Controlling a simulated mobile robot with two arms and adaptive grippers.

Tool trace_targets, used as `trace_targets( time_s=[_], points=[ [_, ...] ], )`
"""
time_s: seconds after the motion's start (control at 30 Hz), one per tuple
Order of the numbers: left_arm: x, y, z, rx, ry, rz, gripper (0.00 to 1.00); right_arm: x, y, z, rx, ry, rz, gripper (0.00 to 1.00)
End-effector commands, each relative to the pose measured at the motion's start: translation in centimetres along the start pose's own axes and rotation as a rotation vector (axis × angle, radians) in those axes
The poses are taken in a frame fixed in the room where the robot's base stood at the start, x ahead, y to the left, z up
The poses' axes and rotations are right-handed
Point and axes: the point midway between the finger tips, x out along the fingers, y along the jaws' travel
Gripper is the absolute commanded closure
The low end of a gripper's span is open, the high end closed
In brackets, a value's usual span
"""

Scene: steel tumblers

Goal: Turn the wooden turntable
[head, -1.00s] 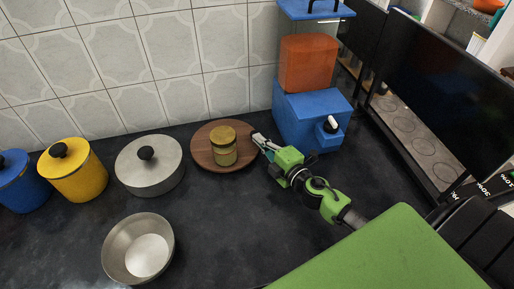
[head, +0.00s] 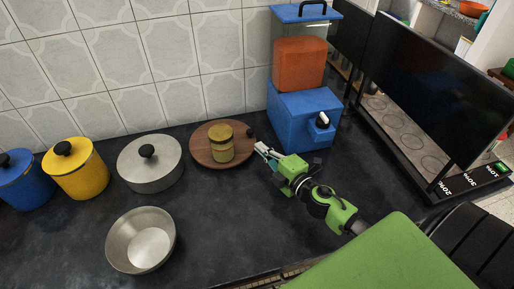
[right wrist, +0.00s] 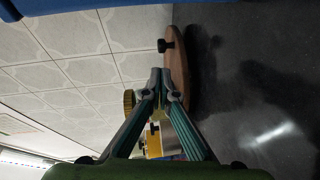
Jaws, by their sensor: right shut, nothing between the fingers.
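The round wooden turntable (head: 203,153) lies on the dark counter near the tiled wall. A small dark knob (head: 250,132) stands at its right edge. A jar with a yellowish lid (head: 221,147) stands on it. My right gripper (head: 259,149) is shut and empty, just right of the turntable's edge and in front of the knob. In the right wrist view, the shut fingertips (right wrist: 166,82) are close to the turntable (right wrist: 180,65), with the knob (right wrist: 166,45) beyond them. I cannot tell whether they touch the rim. My left gripper is not in view.
A blue dispenser with an orange tank (head: 300,118) stands right of the turntable. A lidded steel pot (head: 150,172) stands to its left, beside yellow (head: 78,172) and blue canisters (head: 25,184). A steel bowl (head: 141,222) is in front. Counter in front of the turntable is clear.

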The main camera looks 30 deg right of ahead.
Motion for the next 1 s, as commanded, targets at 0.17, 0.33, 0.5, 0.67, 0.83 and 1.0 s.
trace_targets(
  time_s=[0.17, 0.33, 0.5, 0.67, 0.83, 1.0],
  points=[
    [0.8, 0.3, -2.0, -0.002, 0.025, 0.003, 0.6, -2.5, -0.2, 0.5, -0.003, 0.001, -0.003, 1.0],
    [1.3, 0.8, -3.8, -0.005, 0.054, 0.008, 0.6, -5.0, -0.2, 1.0, -0.001, 0.001, -0.003, 1.0],
    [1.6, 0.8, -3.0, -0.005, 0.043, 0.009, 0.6, -6.6, 0.0, 1.3, -0.001, 0.001, -0.001, 1.0],
    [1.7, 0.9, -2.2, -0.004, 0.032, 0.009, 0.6, -7.2, 0.2, 1.4, -0.001, 0.001, 0.0, 1.0],
    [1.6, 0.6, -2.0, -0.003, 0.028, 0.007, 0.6, -7.3, 0.3, 1.4, -0.001, 0.001, 0.001, 1.0],
    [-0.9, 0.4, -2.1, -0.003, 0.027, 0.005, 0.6, -7.6, 2.8, 1.1, -0.001, 0.001, 0.001, 1.0]
  ],
)
